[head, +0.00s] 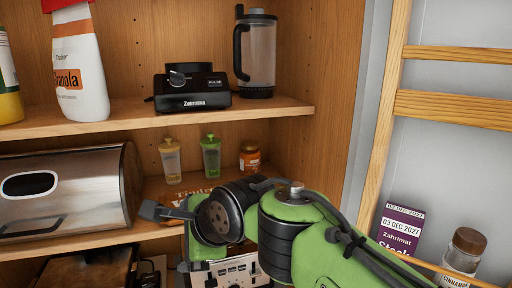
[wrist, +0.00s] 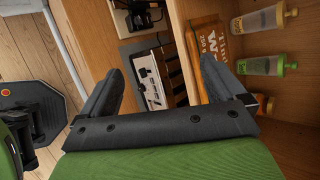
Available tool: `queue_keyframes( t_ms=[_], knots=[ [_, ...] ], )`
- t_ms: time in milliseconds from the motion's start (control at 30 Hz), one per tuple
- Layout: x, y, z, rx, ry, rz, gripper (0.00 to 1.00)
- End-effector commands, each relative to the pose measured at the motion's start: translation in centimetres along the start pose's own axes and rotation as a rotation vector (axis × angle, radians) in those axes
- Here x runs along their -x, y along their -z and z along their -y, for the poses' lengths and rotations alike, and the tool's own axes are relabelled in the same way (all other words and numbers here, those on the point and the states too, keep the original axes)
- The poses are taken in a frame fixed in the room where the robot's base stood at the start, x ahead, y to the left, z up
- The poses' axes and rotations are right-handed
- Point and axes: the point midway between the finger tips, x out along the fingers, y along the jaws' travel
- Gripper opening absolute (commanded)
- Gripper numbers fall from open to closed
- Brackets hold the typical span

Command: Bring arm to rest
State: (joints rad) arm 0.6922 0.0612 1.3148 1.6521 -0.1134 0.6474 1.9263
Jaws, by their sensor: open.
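My gripper shows in the wrist view (wrist: 165,90) with its two dark fingers spread wide apart and nothing between them. In the head view my green and black arm reaches in from the lower right. My gripper's grey end (head: 150,211) points left there, in front of the shelf that holds the bottles. In the wrist view a toaster-like appliance (wrist: 152,78) and an orange-brown bag (wrist: 212,62) show beyond the fingers. I cannot judge how close they are.
A steel bread box (head: 85,190), two shaker bottles (head: 170,160) and an orange-labelled jar (head: 250,158) stand on the middle shelf. A wooden door rack (head: 455,108) at right holds a purple box (head: 398,229).

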Motion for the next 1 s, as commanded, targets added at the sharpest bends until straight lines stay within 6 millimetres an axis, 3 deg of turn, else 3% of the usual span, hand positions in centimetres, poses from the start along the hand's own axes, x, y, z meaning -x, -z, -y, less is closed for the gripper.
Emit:
queue_keyframes(
  t_ms=[33, 67, 133, 300, 400, 500, 633, 1000],
  knots=[
    [-0.5, 1.9, -2.8, 0.165, -0.055, -0.114, 0.97],
    [-0.3, 3.5, -4.3, 0.270, -0.095, -0.180, 0.97],
    [1.4, 7.2, -7.6, 0.502, -0.195, -0.313, 0.97],
    [9.3, 14.4, -15.5, 0.937, -0.442, -0.452, 0.97],
    [13.2, 16.9, -20.6, 1.121, -0.533, -0.403, 0.97],
    [14.9, 18.1, -24.5, 1.250, -0.565, -0.321, 0.97],
    [15.5, 18.6, -26.7, 1.325, -0.570, -0.261, 0.97],
    [15.6, 18.6, -26.8, 1.330, -0.571, -0.257, 0.97]
  ],
)
